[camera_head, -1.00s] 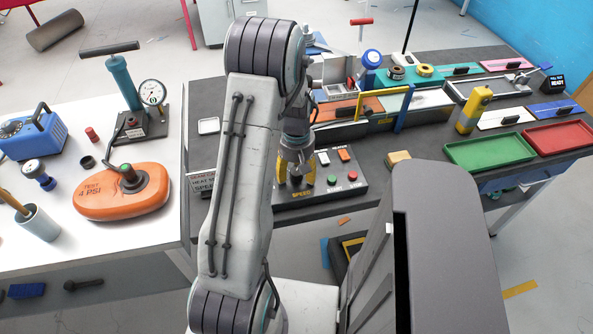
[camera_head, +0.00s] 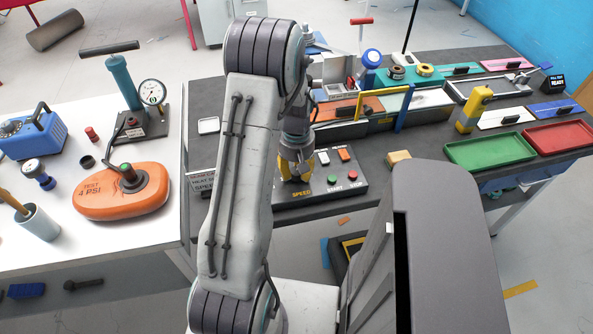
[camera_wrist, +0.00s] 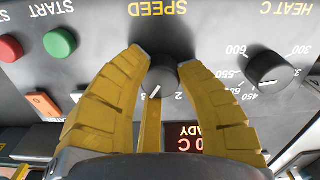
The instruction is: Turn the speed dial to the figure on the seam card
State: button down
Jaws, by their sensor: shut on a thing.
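My gripper (camera_head: 297,172) reaches down to the control panel (camera_head: 345,190). In the wrist view my gripper (camera_wrist: 162,58) has its yellow fingers shut around the black speed dial (camera_wrist: 163,78), under the word SPEED. The dial's white pointer line slants towards the figure 3; a 2 shows to its right. The fingers hide other parts of the scale. The seam card (camera_head: 201,181) stands left of the panel in the head view. My arm covers much of it, and its speed figure cannot be read.
The heat dial (camera_wrist: 280,70) is close beside the right finger in the wrist view. The green start button (camera_wrist: 59,43) and red stop button (camera_wrist: 9,48) are to the left. A lit display (camera_wrist: 186,136) is partly hidden.

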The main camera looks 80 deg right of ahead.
aim_at(296, 171)
jog(key=m+b, duration=0.2)
jog(key=m, duration=0.3)
jog(key=shift+f+b, duration=0.2)
jog(key=shift+b, duration=0.15)
jog(key=c, duration=2)
grip_release()
jog(key=m+b, duration=0.2)
jog(key=m, duration=0.4)
jog(key=shift+a, duration=0.1)
jog(key=shift+m, duration=0.4)
jog(key=o, duration=1.2)
jog(key=shift+r, duration=0.1)
jog(key=shift+r, duration=0.15)
notch_tip(296, 171, up, 12)
